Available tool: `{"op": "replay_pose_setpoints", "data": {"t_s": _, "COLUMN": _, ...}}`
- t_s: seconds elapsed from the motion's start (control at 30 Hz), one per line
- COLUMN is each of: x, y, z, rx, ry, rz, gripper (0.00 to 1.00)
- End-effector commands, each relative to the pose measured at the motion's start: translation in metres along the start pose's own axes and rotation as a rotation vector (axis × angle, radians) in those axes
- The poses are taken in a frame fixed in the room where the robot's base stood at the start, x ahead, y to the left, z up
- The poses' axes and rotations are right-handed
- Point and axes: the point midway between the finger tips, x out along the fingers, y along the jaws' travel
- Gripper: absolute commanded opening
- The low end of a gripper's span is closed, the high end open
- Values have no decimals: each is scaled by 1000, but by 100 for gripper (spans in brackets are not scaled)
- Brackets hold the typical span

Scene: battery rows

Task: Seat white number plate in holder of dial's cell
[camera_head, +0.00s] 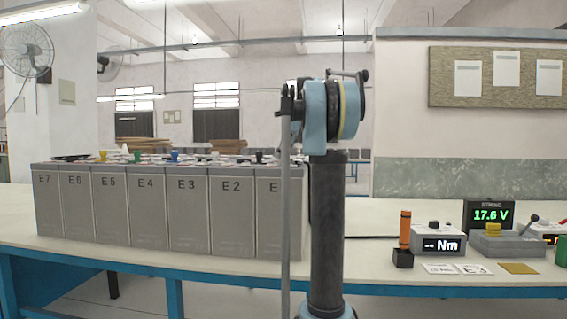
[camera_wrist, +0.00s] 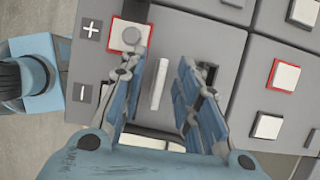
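My gripper (camera_wrist: 162,58) is open above the grey tops of the cells in the wrist view. A thin white plate (camera_wrist: 158,85), seen nearly edge-on, is between its blue fingers, with a gap on both sides. I cannot read a number on it or tell what it stands in. In the head view, grey cells (camera_head: 186,213) labelled E7 down to E2, and one partly hidden by my arm, stand in a row. Small coloured pieces sit on their tops, including a blue one (camera_head: 174,155). No dial or holder can be told apart; my gripper is not clear there.
The red-edged grey terminal (camera_wrist: 130,37) is close beside my left finger; white terminals (camera_wrist: 268,126) lie at the right. On the bench (camera_head: 380,255) are white cards (camera_head: 440,269), a yellow plate (camera_head: 519,268), an orange-handled tool (camera_head: 405,229) and a voltage display (camera_head: 489,215).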

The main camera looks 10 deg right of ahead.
Motion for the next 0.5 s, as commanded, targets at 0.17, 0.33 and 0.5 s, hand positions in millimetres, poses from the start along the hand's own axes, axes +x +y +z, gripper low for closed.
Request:
{"op": "replay_pose_setpoints", "data": {"t_s": 0.17, "x": 0, "y": 0, "z": 0, "rx": 0, "ry": 0, "rz": 0, "gripper": 16}}
{"op": "replay_pose_setpoints", "data": {"t_s": 0.33, "x": 0, "y": 0, "z": 0, "rx": 0, "ry": 0, "rz": 0, "gripper": 0}}
{"op": "replay_pose_setpoints", "data": {"t_s": 0.5, "x": 0, "y": 0, "z": 0, "rx": 0, "ry": 0, "rz": 0, "gripper": 0}}
